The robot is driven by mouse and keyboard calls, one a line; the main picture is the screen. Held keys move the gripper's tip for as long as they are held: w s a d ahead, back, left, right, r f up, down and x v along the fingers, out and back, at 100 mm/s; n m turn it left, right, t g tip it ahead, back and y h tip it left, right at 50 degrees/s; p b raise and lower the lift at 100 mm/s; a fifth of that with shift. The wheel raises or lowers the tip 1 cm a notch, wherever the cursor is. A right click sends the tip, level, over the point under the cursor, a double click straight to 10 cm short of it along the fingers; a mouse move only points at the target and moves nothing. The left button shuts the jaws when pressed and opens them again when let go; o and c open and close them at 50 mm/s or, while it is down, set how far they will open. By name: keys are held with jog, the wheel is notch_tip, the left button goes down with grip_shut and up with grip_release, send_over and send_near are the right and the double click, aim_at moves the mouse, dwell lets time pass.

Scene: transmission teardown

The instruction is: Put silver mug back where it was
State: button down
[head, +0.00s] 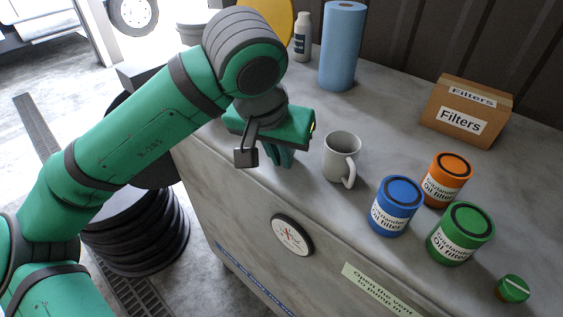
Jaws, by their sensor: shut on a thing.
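A light grey mug (341,160) stands upright on the grey worktop, with its handle toward the front right; it is the only mug in view. My gripper (281,160) points down just left of the mug, with a small gap between them in the picture. Its green fingers are close together, low over the worktop near the front edge. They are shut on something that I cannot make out. The gripper's body hides part of the worktop behind it.
Blue (396,207), orange (446,180) and green (460,234) oil filter cans stand right of the mug. A Filters box (466,110), blue paper roll (343,48) and white bottle (303,37) stand behind. A small green-topped item (513,289) is at lower right. Worktop behind the mug is clear.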

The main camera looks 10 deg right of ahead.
jog(key=shift+f, duration=1)
jog(key=shift+f, duration=0.15)
jog(key=c, duration=1.9)
grip_release()
jog(key=shift+o, duration=0.2)
jog(key=v, duration=1.2)
jog(key=shift+r, duration=0.25)
